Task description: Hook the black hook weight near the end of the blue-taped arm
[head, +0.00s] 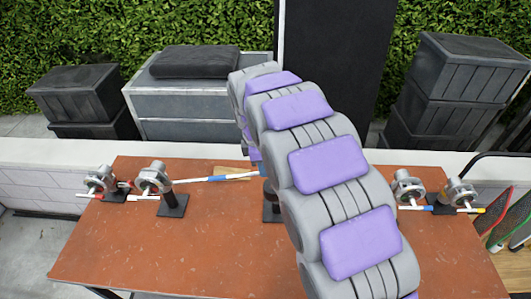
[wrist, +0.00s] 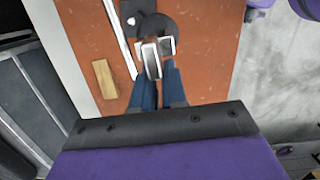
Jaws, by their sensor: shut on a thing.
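In the wrist view my gripper (wrist: 158,78) has its blue fingers close together on a pale grey, dark-edged piece (wrist: 151,58). A black rounded body (wrist: 158,27) shows just beyond it. Together they look like the black hook weight, but its hook shape is not clear. The blue-taped arm (head: 217,178) is a thin pale rod reaching right from a left-hand stand toward the table's middle. A white rod (wrist: 117,35), probably the same one, runs left of my fingers in the wrist view. No contact between them is visible.
The reddish-brown table (head: 130,240) carries metal clamp heads on black stands at left (head: 152,178) and right (head: 407,188). A wooden block (wrist: 105,79) lies left of my fingers. A black base (head: 271,211) is partly hidden by my arm. The table's front left is clear.

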